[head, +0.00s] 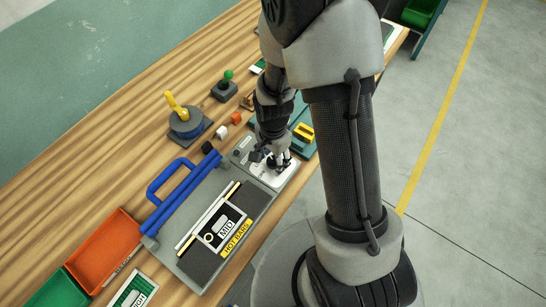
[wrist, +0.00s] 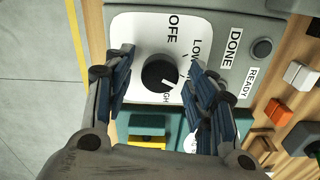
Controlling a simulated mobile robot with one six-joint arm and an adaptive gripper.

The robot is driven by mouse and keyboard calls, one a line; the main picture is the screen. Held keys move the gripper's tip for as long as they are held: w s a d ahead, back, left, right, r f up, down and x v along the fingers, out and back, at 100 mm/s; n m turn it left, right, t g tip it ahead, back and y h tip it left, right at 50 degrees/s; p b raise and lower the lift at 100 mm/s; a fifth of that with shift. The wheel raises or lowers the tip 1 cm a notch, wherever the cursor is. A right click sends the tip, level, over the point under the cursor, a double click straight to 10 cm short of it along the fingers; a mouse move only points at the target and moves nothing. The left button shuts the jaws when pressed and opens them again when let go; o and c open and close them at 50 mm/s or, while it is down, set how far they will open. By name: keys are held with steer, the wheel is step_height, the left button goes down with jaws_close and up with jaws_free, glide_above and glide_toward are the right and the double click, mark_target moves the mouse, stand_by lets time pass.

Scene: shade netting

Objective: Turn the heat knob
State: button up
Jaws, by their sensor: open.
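The heat knob (wrist: 160,74) is a round black dial with a white pointer mark, set on a white plate (wrist: 203,22) printed OFF, LOW and a partly hidden word ending in "GH". Its pointer aims toward that partly hidden word. My gripper (wrist: 160,82) is open, with one finger on each side of the knob in the wrist view. I cannot tell whether either finger touches it. In the head view my gripper (head: 271,157) is over the white plate at the right end of the grey machine (head: 190,262), and it mostly hides the knob.
The machine has a blue handle (head: 172,184) and a card marked MID (head: 226,229) on its bed. Orange (head: 103,250) and green bins stand at the lower left. A yellow-handled tool (head: 178,106), small blocks and a green-topped lever (head: 228,75) stand behind. A teal holder with a yellow piece (head: 304,132) is close by.

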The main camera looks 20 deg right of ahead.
mark_target(273, 160)
step_height(273, 160, up, 12)
stand_by(0.7)
stand_by(0.4)
